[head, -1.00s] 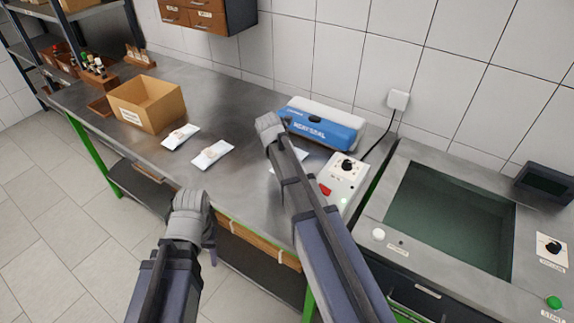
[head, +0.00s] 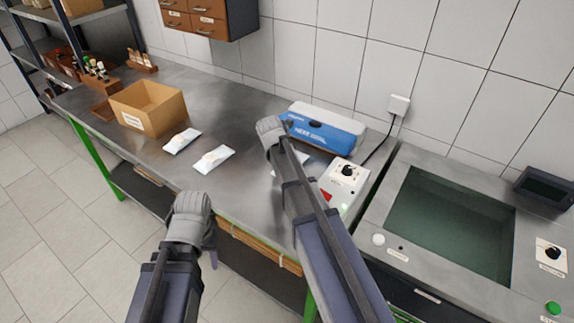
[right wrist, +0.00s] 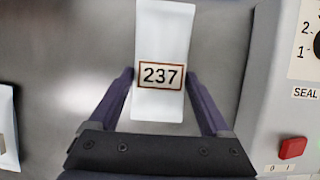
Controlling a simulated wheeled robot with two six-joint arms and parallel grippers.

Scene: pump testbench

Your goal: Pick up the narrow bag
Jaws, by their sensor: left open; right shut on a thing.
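A white bag labelled 237 (right wrist: 160,105) lies between the two fingers of my right gripper (right wrist: 158,76), which is shut on it. In the head view this bag is mostly hidden behind my right arm, with a white edge (head: 301,156) showing; I cannot tell whether it is clear of the bench. Two other white bags lie flat on the steel bench, one farther left (head: 181,141) and one nearer (head: 214,159). My left gripper (head: 208,243) is open and empty in front of the bench's front edge.
A blue and white heat sealer (head: 322,133) stands behind my right gripper, with its control box (head: 343,182) close on the right. An open cardboard box (head: 147,121) stands left of the bags. A vacuum chamber (head: 447,215) is at the right. The bench between bags and sealer is clear.

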